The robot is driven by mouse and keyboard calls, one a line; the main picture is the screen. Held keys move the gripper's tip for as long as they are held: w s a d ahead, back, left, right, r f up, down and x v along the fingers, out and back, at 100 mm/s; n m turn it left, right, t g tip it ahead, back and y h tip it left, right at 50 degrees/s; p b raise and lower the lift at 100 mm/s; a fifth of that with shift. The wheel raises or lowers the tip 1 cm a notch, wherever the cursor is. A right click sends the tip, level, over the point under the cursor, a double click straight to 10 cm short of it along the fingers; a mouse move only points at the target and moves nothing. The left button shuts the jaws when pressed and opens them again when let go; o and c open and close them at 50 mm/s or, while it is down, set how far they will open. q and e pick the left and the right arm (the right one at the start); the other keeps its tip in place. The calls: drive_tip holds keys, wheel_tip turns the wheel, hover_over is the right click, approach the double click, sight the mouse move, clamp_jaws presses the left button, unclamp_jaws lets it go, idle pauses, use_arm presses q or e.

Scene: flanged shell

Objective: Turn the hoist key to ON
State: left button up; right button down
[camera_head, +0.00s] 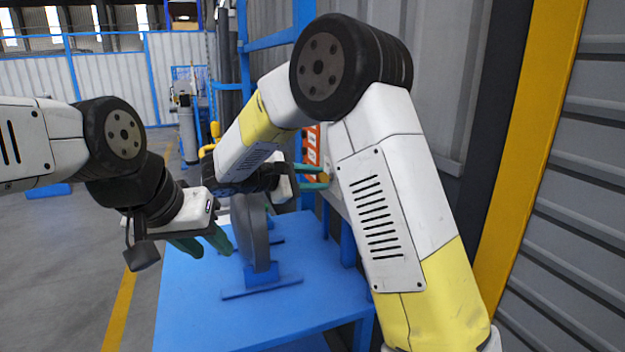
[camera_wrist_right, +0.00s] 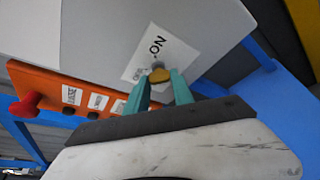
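In the head view the right gripper (camera_head: 312,178) reaches the box past the orange panel, and the key is not clear there. My left gripper (camera_head: 202,245) is open and empty above the blue table.
An orange panel (camera_wrist_right: 50,82) with a red button (camera_wrist_right: 25,106), black buttons and white labels is close to the right gripper. A grey flanged disc (camera_head: 252,232) stands on the blue table (camera_head: 200,310). Blue posts and a corrugated wall stand at the right.

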idle(0.4)
drive_tip(key=m+t+h, duration=0.1)
drive_tip(key=m, duration=0.4)
drive_tip(key=m+t+h, duration=0.1)
drive_tip(key=m+h, duration=0.1)
drive_tip(key=m, duration=0.4)
drive_tip(key=m+t+h, duration=0.1)
drive_tip(key=m+h, duration=0.1)
drive_tip(key=m, duration=0.3)
drive_tip(key=shift+f+t, duration=0.35)
drive_tip(key=shift+t, duration=0.05)
drive_tip(key=shift+m, duration=0.5)
drive_tip(key=c, duration=1.1)
unclamp_jaws()
